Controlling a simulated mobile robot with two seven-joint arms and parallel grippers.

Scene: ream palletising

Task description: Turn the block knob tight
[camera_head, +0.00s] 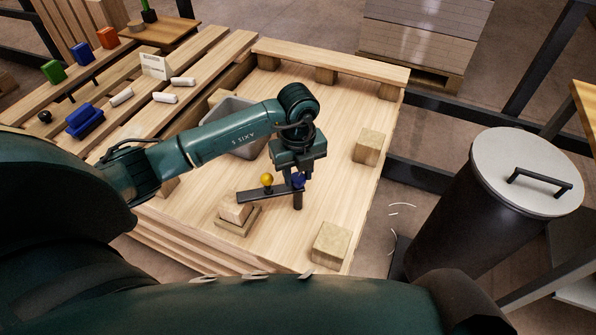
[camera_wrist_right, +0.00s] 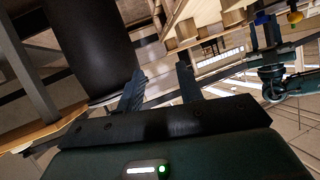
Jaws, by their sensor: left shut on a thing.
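My left gripper (camera_head: 298,174) points down over the pallet and is shut on a blue knob (camera_head: 299,182). The knob sits at the right end of a dark flat bar (camera_head: 252,195), above a short dark post (camera_head: 298,203). A yellow knob (camera_head: 267,178) stands on the bar just left of the gripper. The bar's left end reaches over a wooden block (camera_head: 236,211) on a flat wooden base. The gripper partly hides the blue knob. In the right wrist view, my right gripper (camera_wrist_right: 160,82) is open and empty, away from the knobs.
A wooden pallet deck (camera_head: 315,110) carries wooden blocks (camera_head: 368,147) (camera_head: 331,243) and a grey bin (camera_head: 243,146) behind my left arm. A lidded dark bin (camera_head: 464,205) stands at right. A slatted bench at left holds blue items (camera_head: 85,120) and white rolls (camera_head: 165,97).

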